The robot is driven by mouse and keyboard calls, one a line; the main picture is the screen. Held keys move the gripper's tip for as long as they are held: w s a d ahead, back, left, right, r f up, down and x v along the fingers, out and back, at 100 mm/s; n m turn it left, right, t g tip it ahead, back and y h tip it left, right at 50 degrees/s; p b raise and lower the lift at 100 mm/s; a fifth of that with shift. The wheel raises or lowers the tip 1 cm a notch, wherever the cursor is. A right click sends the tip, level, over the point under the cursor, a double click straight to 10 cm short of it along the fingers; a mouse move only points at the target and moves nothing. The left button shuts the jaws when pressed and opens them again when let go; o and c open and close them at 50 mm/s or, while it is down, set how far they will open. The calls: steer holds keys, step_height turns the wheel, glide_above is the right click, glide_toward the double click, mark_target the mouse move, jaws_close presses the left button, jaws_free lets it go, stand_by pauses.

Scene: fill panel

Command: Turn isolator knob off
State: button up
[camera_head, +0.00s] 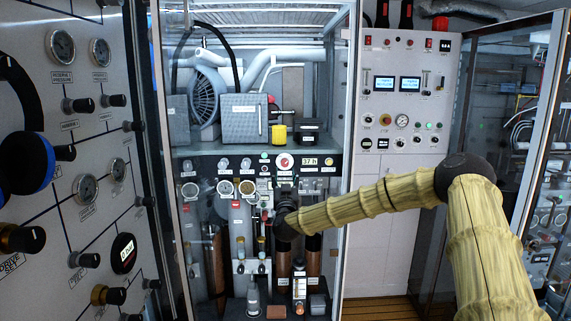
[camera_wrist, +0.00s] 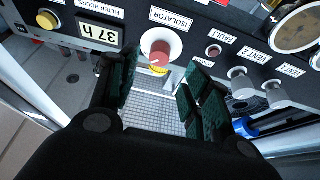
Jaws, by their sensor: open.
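The isolator knob (camera_wrist: 160,53) is a red round knob on a white ring, set in a dark panel, with an ISOLATOR label (camera_wrist: 171,18) beside it. In the head view the knob (camera_head: 285,161) sits in the panel's upper row, left of a small digital display. My gripper (camera_wrist: 160,88) is open and empty, its dark green padded fingers apart. In the wrist view the knob shows beyond the gap between the fingertips, and no contact is visible. In the head view my gripper (camera_head: 284,197) is dark, small and just below the knob; its fingers are hard to make out.
The filter hours display (camera_wrist: 99,34) and a yellow button (camera_wrist: 47,19) lie on one side of the knob. A red fault lamp (camera_wrist: 213,51) and the vent switches (camera_wrist: 238,73) lie on the other. Cylinders and gauges (camera_head: 225,187) crowd the panel below. A shelf (camera_head: 225,149) is above.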

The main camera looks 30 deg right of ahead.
mark_target(285, 164)
steer(key=shift+p+x, duration=1.05)
steer(key=shift+x, duration=2)
steer(key=c, duration=1)
